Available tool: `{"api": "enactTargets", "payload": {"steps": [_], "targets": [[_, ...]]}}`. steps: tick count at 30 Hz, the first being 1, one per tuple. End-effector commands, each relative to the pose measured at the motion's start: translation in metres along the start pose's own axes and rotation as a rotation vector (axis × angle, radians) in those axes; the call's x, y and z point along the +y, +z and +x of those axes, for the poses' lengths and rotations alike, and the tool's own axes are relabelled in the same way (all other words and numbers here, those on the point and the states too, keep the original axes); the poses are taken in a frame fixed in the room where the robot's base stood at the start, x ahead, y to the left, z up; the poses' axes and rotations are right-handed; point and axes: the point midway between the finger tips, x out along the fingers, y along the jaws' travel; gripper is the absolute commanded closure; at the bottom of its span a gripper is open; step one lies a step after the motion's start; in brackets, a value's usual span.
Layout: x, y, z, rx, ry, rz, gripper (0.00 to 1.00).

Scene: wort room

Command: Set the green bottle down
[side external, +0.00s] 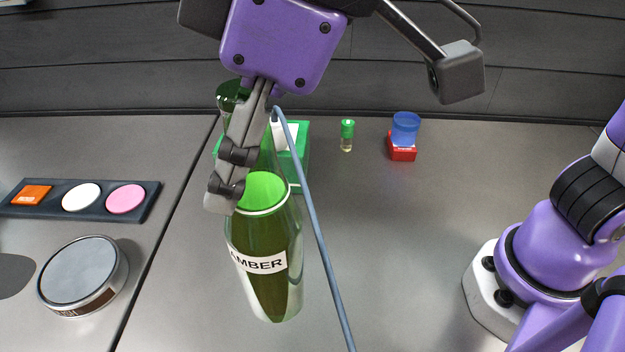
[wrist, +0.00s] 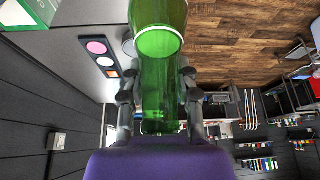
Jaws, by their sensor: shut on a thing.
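The green bottle (side external: 283,290) is glass, with a white label reading AMBER and a bright green liquid surface inside. It leans slightly in the side view, and its base appears low over or on the grey worktop; I cannot tell whether it touches. My gripper (side external: 232,190) is shut around the bottle's upper part, with one finger in front of the neck. In the wrist view the bottle (wrist: 160,75) runs between the two fingers of my gripper (wrist: 158,105). The far finger is mostly hidden in the side view.
A green box (side external: 302,150) stands behind the bottle. A thin blue-grey rod (side external: 315,225) crosses beside it. A green-capped vial (side external: 347,135) and a blue cup (side external: 405,128) on a red block (side external: 402,153) stand behind right. A dark tray (side external: 150,205) and round tin (side external: 85,270) lie left.

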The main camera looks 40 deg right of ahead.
Motion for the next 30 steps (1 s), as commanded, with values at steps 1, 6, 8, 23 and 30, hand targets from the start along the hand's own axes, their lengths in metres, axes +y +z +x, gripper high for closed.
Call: {"api": "enactTargets", "payload": {"steps": [1, 6, 8, 23, 30], "targets": [[0.001, -0.014, 0.006, 0.001, -0.006, -0.011, 1.0], [0.005, -0.056, 0.031, 0.0, -0.032, -0.068, 1.0], [0.007, -0.068, 0.041, 0.001, -0.04, -0.089, 1.0], [0.021, -0.089, 0.097, 0.002, -0.062, -0.16, 1.0], [0.021, -0.077, 0.123, 0.003, -0.06, -0.161, 1.0]]}}
